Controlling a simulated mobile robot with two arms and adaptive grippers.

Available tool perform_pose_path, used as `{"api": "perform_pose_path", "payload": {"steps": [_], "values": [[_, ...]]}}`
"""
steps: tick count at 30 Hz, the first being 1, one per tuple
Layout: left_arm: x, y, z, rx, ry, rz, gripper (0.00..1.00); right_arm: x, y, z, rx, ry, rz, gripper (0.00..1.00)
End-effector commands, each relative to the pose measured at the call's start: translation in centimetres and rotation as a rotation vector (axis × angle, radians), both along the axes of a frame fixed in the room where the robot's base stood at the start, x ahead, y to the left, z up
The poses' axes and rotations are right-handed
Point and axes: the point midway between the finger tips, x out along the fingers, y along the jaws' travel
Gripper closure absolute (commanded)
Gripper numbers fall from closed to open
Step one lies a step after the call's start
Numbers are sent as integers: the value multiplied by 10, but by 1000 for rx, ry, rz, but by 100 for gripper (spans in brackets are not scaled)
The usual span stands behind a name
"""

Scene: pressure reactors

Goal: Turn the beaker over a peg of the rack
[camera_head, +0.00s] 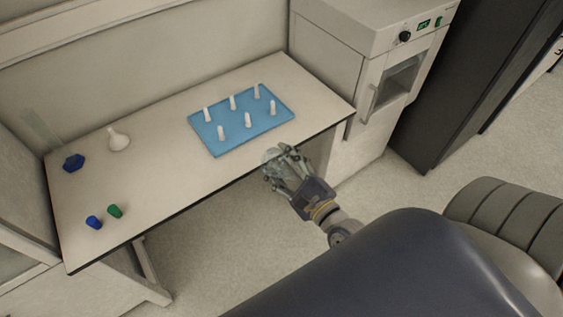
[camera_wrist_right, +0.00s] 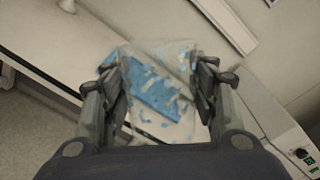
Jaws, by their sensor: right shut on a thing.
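The rack is a blue board (camera_head: 236,138) with several upright white pegs, lying on the table in the head view. The beaker (camera_head: 272,156) is clear glass and shows faintly at my right gripper's fingertips, near the table's front edge below the rack. In the right wrist view the beaker (camera_wrist_right: 158,90) sits between the two fingers, and the blue rack shows distorted through it. My right gripper (camera_head: 281,160) is shut on the beaker. Its exact tilt is hard to tell. All the rack's pegs are bare. My left gripper is not in view.
On the table (camera_head: 165,185) stand a white funnel-like flask (camera_head: 118,141), a dark blue hexagonal piece (camera_head: 74,162), a blue cap (camera_head: 94,222) and a green cap (camera_head: 115,211). A cabinet unit (camera_head: 345,50) borders the table on the right. The table's middle is clear.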

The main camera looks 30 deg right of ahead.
Motion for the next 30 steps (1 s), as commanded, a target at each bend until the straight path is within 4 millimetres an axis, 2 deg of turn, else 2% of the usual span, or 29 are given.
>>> {"api": "perform_pose_path", "payload": {"steps": [10,21,24,30], "values": [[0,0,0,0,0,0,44,0,0,1,42,2,-2,76],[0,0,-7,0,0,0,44,0,0,0,557,40,-27,76],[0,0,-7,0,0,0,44,0,0,0,613,46,-29,76],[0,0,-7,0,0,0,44,0,0,1,618,46,-29,76]]}}
